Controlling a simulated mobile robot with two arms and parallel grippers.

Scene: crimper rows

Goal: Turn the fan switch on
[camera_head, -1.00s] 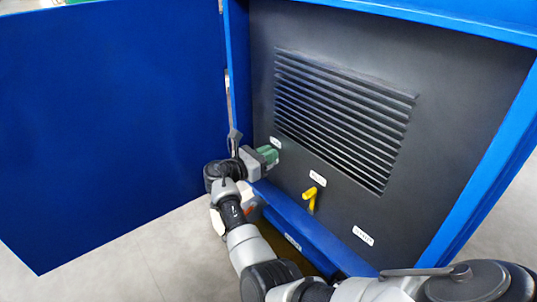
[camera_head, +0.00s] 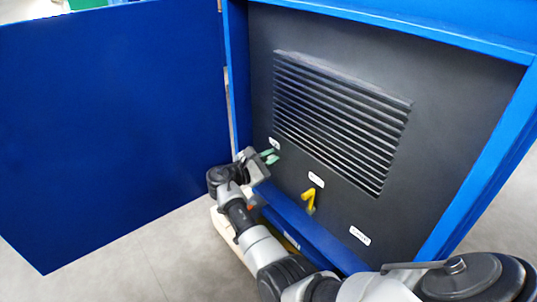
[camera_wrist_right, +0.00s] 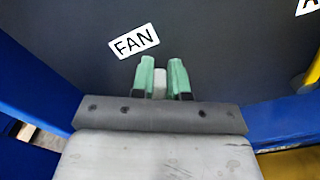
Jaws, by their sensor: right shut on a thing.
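The fan switch (camera_wrist_right: 160,83) is a small pale grey lever under a white FAN label (camera_wrist_right: 134,41) in the right wrist view. It stands between the two green fingers of my right gripper (camera_wrist_right: 160,79), which is shut on it. In the head view my right gripper (camera_head: 269,156) is at the lower left of the dark panel (camera_head: 420,150), just below the small FAN label (camera_head: 274,144). The switch itself is hidden there by the fingers. My left gripper is not in view.
A yellow lever (camera_head: 309,199) under a white label (camera_head: 316,180) sits right of my gripper. A louvred vent (camera_head: 340,120) is above. The blue door (camera_head: 110,130) stands open at left. A blue frame (camera_head: 480,180) edges the panel.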

